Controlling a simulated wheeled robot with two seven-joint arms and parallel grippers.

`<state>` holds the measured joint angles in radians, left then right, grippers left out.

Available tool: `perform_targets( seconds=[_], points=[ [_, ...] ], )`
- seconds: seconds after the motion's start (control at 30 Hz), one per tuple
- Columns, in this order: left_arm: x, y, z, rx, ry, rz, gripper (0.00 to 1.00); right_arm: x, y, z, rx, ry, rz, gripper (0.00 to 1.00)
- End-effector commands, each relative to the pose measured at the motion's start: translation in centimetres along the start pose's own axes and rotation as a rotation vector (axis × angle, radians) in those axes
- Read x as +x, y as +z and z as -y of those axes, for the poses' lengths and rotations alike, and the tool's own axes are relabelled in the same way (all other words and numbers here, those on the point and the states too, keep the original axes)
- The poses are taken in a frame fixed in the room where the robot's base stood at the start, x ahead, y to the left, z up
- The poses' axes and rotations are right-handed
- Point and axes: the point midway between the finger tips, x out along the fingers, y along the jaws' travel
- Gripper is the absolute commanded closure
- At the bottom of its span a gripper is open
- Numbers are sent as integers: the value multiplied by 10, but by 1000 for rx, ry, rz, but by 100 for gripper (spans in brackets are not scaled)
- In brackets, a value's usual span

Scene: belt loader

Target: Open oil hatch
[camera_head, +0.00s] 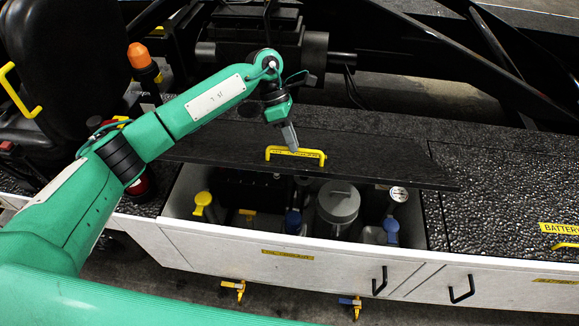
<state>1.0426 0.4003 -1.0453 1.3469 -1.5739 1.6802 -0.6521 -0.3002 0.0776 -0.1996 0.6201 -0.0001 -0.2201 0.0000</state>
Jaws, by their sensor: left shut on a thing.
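The oil hatch (220,145) is a black lid on the loader's deck. It is tilted up, with its front edge raised above an open compartment. A yellow handle (313,155) is fixed on the lid near its front edge. My left gripper (293,149) is at the handle, shut on its middle part; the fingertips are small and partly merge with the handle. Under the lid, the compartment (180,190) shows a yellow cap (203,199), a grey canister (338,203) and blue caps (391,226). The lid hides the compartment's back. My right gripper is not in view.
A battery cover (510,195) with a yellow handle lies closed at the right. Black door handles (461,290) stick out of the white front panel. An orange beacon (139,56) and a black seat (60,60) stand at the left. Dark machinery and beams lie behind the lid.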

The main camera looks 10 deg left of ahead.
Motion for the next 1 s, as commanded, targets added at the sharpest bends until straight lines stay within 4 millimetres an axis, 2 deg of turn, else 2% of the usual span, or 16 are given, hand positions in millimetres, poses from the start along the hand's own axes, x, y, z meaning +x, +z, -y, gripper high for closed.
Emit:
perform_targets(
  seconds=[0.1,0.3,0.73,0.87,1.0],
  points=[
    [-14,5,-9,-2,12,4,100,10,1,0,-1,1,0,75],
    [-25,9,-14,-4,12,2,100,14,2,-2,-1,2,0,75],
    [-27,9,-15,-6,13,2,100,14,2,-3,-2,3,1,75],
    [-26,9,-15,-6,13,1,100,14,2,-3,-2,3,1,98],
    [-26,9,-15,-7,13,1,100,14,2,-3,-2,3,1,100]
  ],
)
